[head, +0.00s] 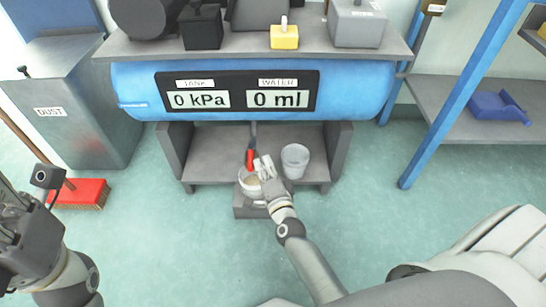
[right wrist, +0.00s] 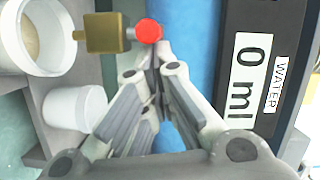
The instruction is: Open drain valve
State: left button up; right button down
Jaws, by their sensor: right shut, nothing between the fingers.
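The drain valve has a brass body (right wrist: 103,32) and a round red knob (right wrist: 149,31) in the right wrist view, beside the blue tank (right wrist: 198,45). In the head view a red part (head: 250,158) shows under the tank (head: 130,85), above a pale cup. My right gripper (head: 264,167) is low under the tank, close to the red part. In the right wrist view its fingertips (right wrist: 155,58) are together and empty, just below the knob; I cannot tell whether they touch it. My left gripper (head: 30,225) is partly cut off at the left; its fingers are unclear.
A pale cup with beige contents (head: 247,188) stands on a low step and a whitish cup (head: 295,158) on the shelf. The display reads 0 kPa and 0 ml. A dust bin (head: 60,130) and red brush (head: 82,195) are left, a blue-legged rack (head: 440,125) right.

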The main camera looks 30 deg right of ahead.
jog(key=shift+a, duration=0.1)
jog(key=s+a, duration=0.1)
jog(key=s, duration=1.1)
jog(key=shift+a+r, duration=0.2)
jog(key=shift+r, duration=0.05)
